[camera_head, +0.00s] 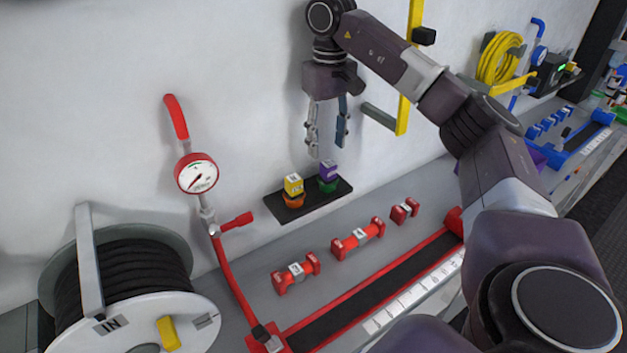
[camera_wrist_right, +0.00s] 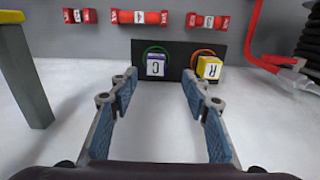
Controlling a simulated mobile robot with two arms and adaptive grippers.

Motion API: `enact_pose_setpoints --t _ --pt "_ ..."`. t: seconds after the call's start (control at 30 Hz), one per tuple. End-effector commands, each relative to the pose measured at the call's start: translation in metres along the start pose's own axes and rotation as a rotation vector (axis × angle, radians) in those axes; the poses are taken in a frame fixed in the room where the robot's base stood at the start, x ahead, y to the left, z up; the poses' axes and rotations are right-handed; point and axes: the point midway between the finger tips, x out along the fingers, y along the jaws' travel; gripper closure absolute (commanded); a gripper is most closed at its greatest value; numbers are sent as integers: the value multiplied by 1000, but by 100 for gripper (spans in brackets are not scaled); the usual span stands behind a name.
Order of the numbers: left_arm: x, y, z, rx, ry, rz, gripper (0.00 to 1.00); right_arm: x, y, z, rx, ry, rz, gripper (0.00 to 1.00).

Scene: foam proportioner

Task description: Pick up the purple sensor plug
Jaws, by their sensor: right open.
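The purple sensor plug (camera_head: 328,169) stands in a green ring on a black holder (camera_head: 335,196) by the wall. In the right wrist view the purple plug (camera_wrist_right: 156,66) shows ahead, between the fingertips and a little left of centre, marked with a letter on a white face. My right gripper (camera_head: 327,145) hangs above the plug, fingers pointing down, open and empty. In the wrist view its two blue-padded fingers (camera_wrist_right: 155,85) are spread apart, and the plug lies beyond them. My left gripper is not in view.
A yellow plug (camera_head: 293,184) in an orange ring stands just left of the purple one. Several red fittings (camera_head: 358,240) lie on the grey bench in front. A red gauge (camera_head: 197,174) and hose reel (camera_head: 130,280) are at left.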

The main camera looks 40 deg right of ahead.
Motion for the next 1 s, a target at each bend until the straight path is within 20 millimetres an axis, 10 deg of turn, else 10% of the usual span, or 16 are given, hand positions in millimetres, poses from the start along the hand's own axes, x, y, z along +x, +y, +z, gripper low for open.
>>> enact_pose_setpoints --t 0.53,1.0 --pt "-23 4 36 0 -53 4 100 52 7 1 0 -7 6 56" --pt "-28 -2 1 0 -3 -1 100 82 7 0 0 -2 4 56"
